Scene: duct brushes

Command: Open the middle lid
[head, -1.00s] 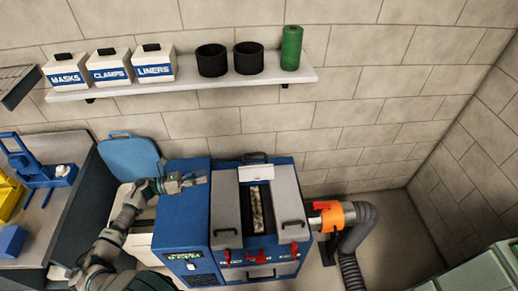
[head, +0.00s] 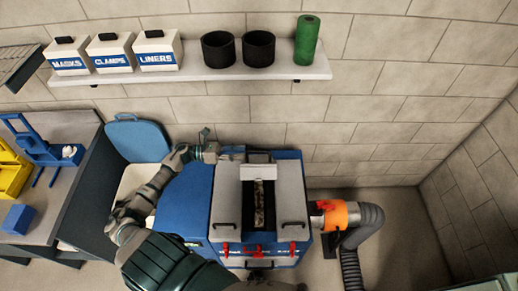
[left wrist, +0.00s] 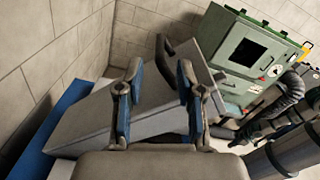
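The blue machine (head: 185,205) has a row of grey lids on top. The middle lid (head: 258,171) stands raised at the back, seen nearly edge-on. The slot below it is uncovered and shows a speckled strip (head: 258,205). The left lid (head: 226,206) and right lid (head: 291,203) lie flat. My left gripper (head: 222,152) is at the machine's rear edge, left of the raised lid. In the left wrist view its fingers (left wrist: 158,80) are apart, with a grey panel (left wrist: 95,115) and dark handle (left wrist: 166,52) beyond. Contact is unclear. My right gripper is not visible.
An orange coupling (head: 340,215) and grey hose (head: 366,235) stand right of the machine. Red clamps (head: 258,250) line its front. A wall shelf (head: 200,75) with boxes and cups is above. A cluttered bench (head: 70,190) is at left. Floor at right is clear.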

